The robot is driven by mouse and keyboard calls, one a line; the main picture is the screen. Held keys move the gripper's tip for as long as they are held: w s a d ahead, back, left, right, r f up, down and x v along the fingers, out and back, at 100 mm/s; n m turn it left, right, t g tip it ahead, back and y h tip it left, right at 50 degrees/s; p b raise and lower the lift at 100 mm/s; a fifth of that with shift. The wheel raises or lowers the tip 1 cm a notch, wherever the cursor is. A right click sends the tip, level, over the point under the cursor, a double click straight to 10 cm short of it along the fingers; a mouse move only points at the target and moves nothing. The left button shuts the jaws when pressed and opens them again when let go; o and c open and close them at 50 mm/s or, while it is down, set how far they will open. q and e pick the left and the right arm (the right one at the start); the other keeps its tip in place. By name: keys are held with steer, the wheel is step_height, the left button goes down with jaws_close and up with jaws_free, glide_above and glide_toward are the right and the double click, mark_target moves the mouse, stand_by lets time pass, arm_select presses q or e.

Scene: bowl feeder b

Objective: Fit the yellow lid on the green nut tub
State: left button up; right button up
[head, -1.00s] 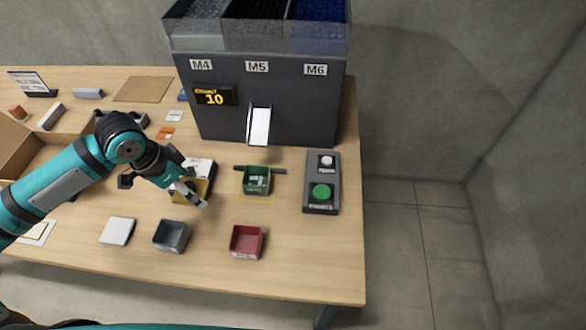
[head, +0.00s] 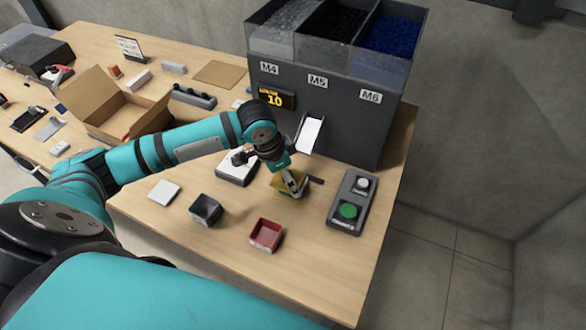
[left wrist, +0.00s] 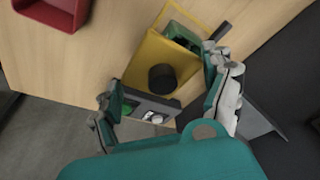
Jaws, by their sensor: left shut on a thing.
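My left gripper (head: 293,187) is shut on the yellow lid (left wrist: 150,58), a flat square plate with a dark round knob (left wrist: 162,78). The lid (head: 287,193) is over the spot of the green nut tub, just in front of the dispenser chute. In the left wrist view a corner of the green tub (left wrist: 183,35) shows beyond the lid's edge; the rest is hidden beneath it. I cannot tell whether the lid touches the tub's rim or is seated. The right gripper is not in view.
The dispenser (head: 330,90) with its white chute (head: 310,135) stands just behind. A button box (head: 352,202) is to the right. A red tray (head: 266,235), a dark grey tray (head: 205,209) and a white square (head: 164,192) lie in front. An open carton (head: 120,112) stands left.

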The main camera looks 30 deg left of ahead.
mark_target(290, 169)
arm_select(q)
steer(key=w, duration=0.3)
steer(key=shift+w+a+f, duration=0.15)
steer(key=shift+w+a, duration=0.05)
steer(key=shift+w, duration=0.2)
step_height(290, 169, down, 3)
steer(key=shift+r+p, duration=0.1)
steer(key=shift+p, duration=0.65)
steer(key=shift+f, duration=0.4)
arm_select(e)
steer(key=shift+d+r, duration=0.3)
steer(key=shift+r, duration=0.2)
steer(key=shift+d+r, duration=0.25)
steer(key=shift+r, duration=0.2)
arm_select(q)
steer(key=shift+f, duration=0.1)
steer(key=o, duration=1)
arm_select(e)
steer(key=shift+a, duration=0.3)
